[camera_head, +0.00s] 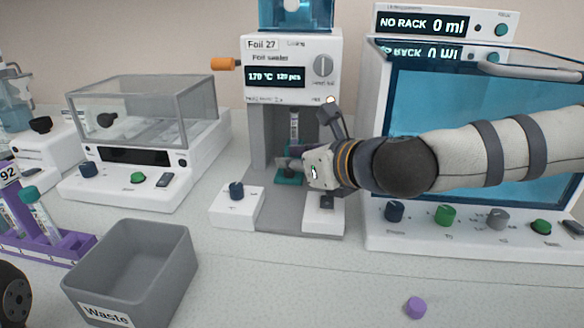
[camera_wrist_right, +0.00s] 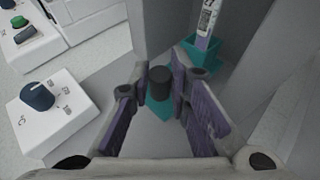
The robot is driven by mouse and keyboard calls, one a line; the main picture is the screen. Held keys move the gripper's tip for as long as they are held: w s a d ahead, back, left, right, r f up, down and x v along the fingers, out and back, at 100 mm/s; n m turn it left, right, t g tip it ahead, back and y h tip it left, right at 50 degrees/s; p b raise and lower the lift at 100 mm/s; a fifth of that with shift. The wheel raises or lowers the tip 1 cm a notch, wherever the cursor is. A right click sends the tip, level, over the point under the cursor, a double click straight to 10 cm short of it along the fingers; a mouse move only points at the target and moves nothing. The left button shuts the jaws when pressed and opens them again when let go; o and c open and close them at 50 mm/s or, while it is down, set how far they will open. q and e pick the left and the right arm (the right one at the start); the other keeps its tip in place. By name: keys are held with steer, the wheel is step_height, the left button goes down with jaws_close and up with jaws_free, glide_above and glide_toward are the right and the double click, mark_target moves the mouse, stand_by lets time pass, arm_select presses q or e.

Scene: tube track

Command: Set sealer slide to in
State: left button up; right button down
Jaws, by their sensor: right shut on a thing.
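The foil sealer (camera_head: 327,88) stands in the middle of the bench in the head view, with a white body and a grey bay. Its teal slide (camera_head: 289,178) shows low in the bay, partly hidden by my right gripper (camera_head: 297,165). In the right wrist view, the slide's dark round knob (camera_wrist_right: 160,82) stands between the fingers of my right gripper (camera_wrist_right: 161,76), which is shut on it. A teal holder (camera_wrist_right: 202,53) with a labelled upright tube (camera_wrist_right: 208,18) is just beyond the knob, inside the bay. My left gripper is not in view.
A white block with a dark blue dial (camera_head: 236,189) flanks the bay on the left. A clear-lidded device (camera_head: 140,115) and grey waste bin (camera_head: 133,268) stand left. A blue-windowed cabinet (camera_head: 470,95) stands right, behind my arm. A purple cap (camera_head: 415,307) lies on the front bench.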

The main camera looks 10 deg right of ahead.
steer(key=shift+w+d, duration=0.1)
steer(key=c, duration=1.7)
jaws_free()
steer(key=shift+o, duration=1.1)
steer(key=shift+w+f, duration=0.15)
steer(key=shift+w, duration=0.1)
steer(key=shift+s, duration=0.1)
steer(key=shift+s, duration=0.1)
steer(key=v, duration=1.2)
